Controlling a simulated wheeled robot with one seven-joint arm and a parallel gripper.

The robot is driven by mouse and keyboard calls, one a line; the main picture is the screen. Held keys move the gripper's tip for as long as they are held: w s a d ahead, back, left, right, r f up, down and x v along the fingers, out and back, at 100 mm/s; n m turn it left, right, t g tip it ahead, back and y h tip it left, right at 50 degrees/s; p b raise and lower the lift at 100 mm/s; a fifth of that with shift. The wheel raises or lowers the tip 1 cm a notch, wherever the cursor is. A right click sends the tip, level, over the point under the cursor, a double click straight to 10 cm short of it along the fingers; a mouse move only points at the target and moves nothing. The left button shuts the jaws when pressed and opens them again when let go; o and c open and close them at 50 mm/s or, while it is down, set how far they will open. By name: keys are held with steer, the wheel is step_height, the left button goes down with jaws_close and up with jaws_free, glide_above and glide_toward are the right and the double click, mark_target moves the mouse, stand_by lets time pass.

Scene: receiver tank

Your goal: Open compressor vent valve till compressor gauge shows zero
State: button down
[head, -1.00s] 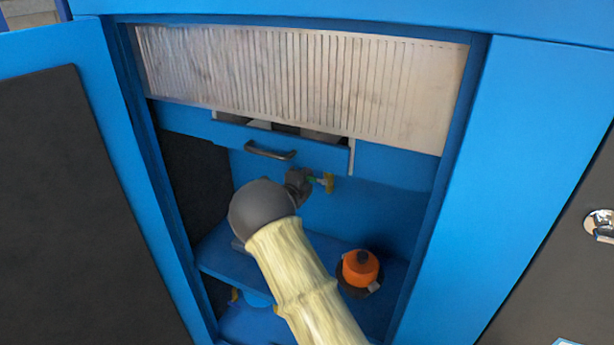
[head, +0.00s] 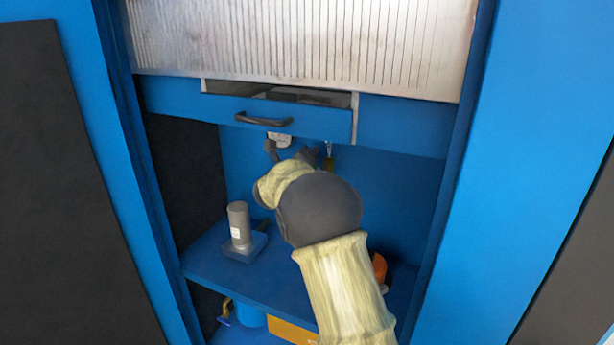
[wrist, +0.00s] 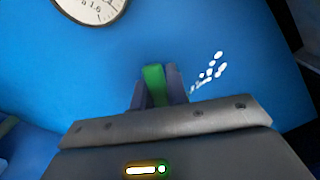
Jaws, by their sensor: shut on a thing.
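In the wrist view my gripper (wrist: 158,88) is shut on a small green handle (wrist: 154,78), likely the vent valve's, which stands between the two dark fingers before the blue panel. A round white gauge (wrist: 92,8) is cut off at the top left; a 1.6 mark shows, but its needle cannot be made out. In the head view my gripper (head: 312,154) is below the drawer at the cabinet's back wall, partly hidden by my wrist. The valve's body is mostly hidden.
A drawer with a dark handle (head: 263,120) is above my wrist. A grey cylinder (head: 239,224) stands on the blue shelf (head: 205,262) at left. An orange object (head: 379,267) is partly behind my arm. The cabinet side walls close in on both sides.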

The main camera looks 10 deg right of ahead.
steer(key=m+b, duration=0.1)
steer(key=b, duration=0.1)
steer(key=d+m+b, duration=0.1)
steer(key=b, duration=0.1)
steer(key=s+m+b, duration=0.1)
steer(key=m+b, duration=0.1)
steer(key=shift+d+r, duration=0.15)
steer(key=shift+r, duration=0.25)
steer(key=shift+s+d+r+m+b, duration=0.2)
steer(key=shift+d+r+m+b, duration=0.2)
steer(key=shift+m+b, duration=0.65)
steer(key=shift+r, duration=0.15)
steer(key=c, duration=1.4)
jaws_free()
steer(key=v, duration=1.7)
steer(key=shift+s+a+p, duration=0.15)
steer(key=shift+p, duration=0.2)
